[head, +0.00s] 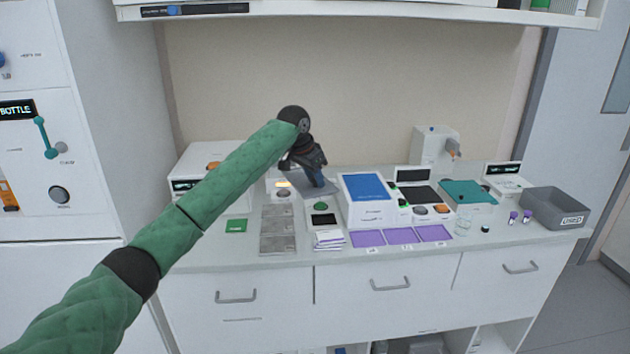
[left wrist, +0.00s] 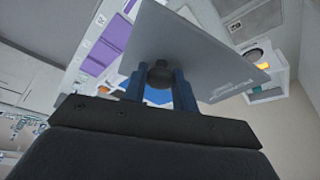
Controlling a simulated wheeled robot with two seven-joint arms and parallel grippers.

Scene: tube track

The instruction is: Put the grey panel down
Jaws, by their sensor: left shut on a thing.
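The grey panel (left wrist: 195,40) is a flat plate that fills the upper middle of the left wrist view. My left gripper (left wrist: 160,85) is shut on a dark round knob on the panel's face. In the head view the left gripper (head: 313,178) is over the back of the counter, and part of the grey panel (head: 325,189) shows around its fingers. The panel looks tilted. Whether its edge touches the counter cannot be told. My right gripper is not in view.
The counter (head: 350,262) holds grey tiles (head: 277,230), a blue-topped white device (head: 366,187), purple mats (head: 402,235) and a stack of cards (head: 328,240). A grey bin (head: 555,207) stands at the right end. A shelf (head: 400,10) hangs above. The counter's front strip is clear.

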